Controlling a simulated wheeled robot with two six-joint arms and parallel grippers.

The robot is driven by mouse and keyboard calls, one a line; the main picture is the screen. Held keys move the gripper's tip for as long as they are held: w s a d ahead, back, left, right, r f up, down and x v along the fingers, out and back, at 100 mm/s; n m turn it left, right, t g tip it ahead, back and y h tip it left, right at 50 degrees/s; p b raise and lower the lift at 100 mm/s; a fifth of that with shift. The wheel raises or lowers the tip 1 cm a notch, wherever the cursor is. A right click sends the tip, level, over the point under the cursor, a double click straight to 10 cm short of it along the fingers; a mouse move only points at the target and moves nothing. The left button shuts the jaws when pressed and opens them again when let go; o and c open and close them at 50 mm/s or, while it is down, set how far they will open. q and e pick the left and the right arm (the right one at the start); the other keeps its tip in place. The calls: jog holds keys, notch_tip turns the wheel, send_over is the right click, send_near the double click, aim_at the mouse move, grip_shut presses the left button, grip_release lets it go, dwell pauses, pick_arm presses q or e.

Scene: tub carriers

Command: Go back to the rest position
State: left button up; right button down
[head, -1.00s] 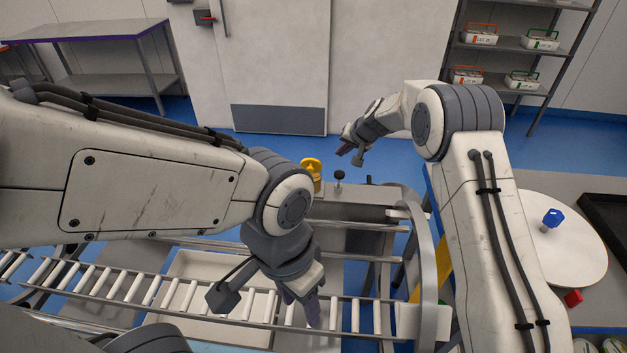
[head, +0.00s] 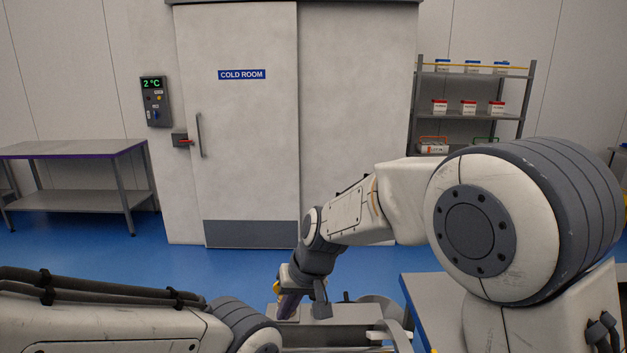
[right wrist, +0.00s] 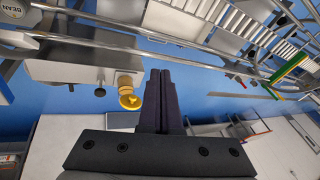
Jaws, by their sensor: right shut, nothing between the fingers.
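My right gripper (head: 304,308) hangs at the end of the right arm in the lower middle of the head view, in front of the cold room door. Its dark fingers point downward. In the right wrist view the fingers (right wrist: 165,98) lie together with nothing between them. My left arm shows only in part at the lower left of the head view; its gripper is outside the frame.
A yellow knob (right wrist: 130,92) is just left of my right fingers in the right wrist view. Roller rails (right wrist: 280,40) lie beyond. The cold room door (head: 250,130) is shut. A table (head: 75,150) stands left and a shelf rack (head: 470,115) right. Blue floor between is clear.

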jog(key=s+d+n+g+h, duration=0.1)
jog(key=s+d, duration=0.4)
jog(key=s, duration=0.8)
jog(key=s+d+n+g+h, duration=0.1)
jog(key=s+d, duration=0.4)
jog(key=s, duration=0.8)
jog(key=shift+d+n+h, duration=0.15)
jog(key=shift+n+h, duration=0.35)
jog(key=shift+n, duration=0.7)
